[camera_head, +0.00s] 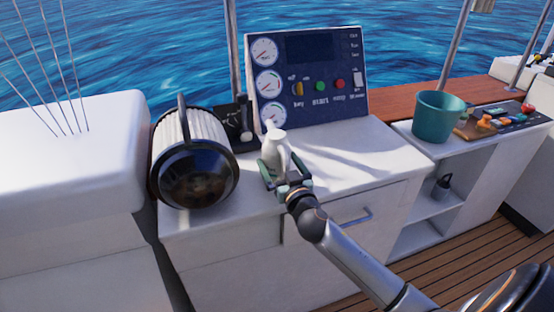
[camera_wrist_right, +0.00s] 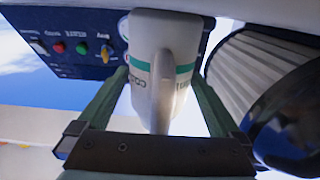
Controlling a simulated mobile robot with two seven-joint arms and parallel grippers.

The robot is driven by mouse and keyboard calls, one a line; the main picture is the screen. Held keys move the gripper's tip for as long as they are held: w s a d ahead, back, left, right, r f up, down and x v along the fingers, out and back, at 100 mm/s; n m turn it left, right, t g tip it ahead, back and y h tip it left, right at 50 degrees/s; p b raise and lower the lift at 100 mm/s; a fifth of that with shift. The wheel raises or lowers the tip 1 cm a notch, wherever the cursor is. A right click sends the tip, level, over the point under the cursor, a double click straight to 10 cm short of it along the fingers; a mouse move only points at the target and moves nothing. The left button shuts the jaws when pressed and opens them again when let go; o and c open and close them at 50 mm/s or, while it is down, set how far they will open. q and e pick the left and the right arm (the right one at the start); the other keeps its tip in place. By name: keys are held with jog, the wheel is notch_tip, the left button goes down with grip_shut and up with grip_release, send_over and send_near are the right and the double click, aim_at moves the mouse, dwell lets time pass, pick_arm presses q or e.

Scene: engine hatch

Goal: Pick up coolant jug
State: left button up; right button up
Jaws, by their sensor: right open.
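The coolant jug (camera_head: 274,147) is white with a handle and stands upright on the white console top, in front of the gauge panel. In the right wrist view the jug (camera_wrist_right: 151,60) shows a green band and dark lettering, with its handle toward the camera. My right gripper (camera_head: 272,178) is at the jug, with its green fingers on either side of it. In the wrist view the open right gripper (camera_wrist_right: 155,105) has the jug between its fingers; contact cannot be told. My left gripper is not in view.
A large black and white ribbed cylinder (camera_head: 194,155) lies close on the left of the jug. The gauge panel (camera_head: 311,78) stands behind. A throttle lever (camera_head: 243,121) is near. A teal bucket (camera_head: 437,116) and a tool tray (camera_head: 490,121) are at the right. The console's right top is clear.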

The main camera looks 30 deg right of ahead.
jog(key=shift+w+d, duration=0.1)
jog(key=shift+w, duration=0.35)
grip_shut()
jog(key=shift+r, duration=0.15)
dwell(0.6)
